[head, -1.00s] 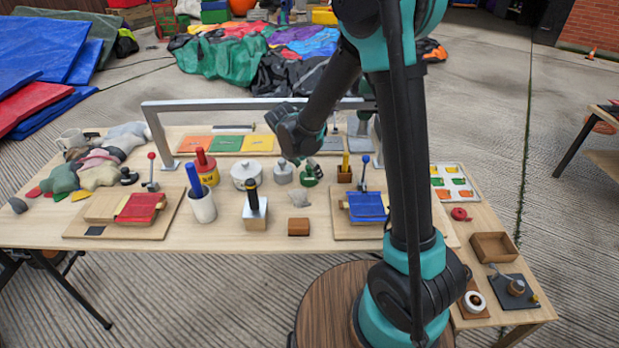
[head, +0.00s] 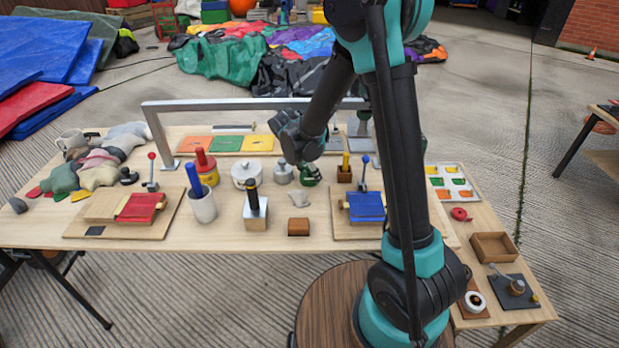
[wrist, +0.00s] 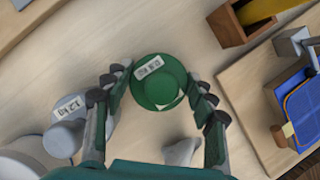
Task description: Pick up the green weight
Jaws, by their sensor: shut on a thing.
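The green weight (head: 310,175) is round with a knob and a pale label. It sits on the long wooden table, right of a grey weight (head: 282,173). In the wrist view the green weight (wrist: 158,80) lies between the two fingers of my gripper (wrist: 155,98). My gripper is shut on it from above. In the head view my gripper (head: 303,160) is just over it, partly hidden by my own arm. No clear gap shows between the weight and the table. The grey weight also shows at left in the wrist view (wrist: 68,132), close to the left finger.
A small grey scrap (head: 299,198) lies just in front. A wooden holder (head: 345,174) and a board with a blue pad (head: 364,207) stand to the right. A metal rail (head: 230,104) spans the table behind.

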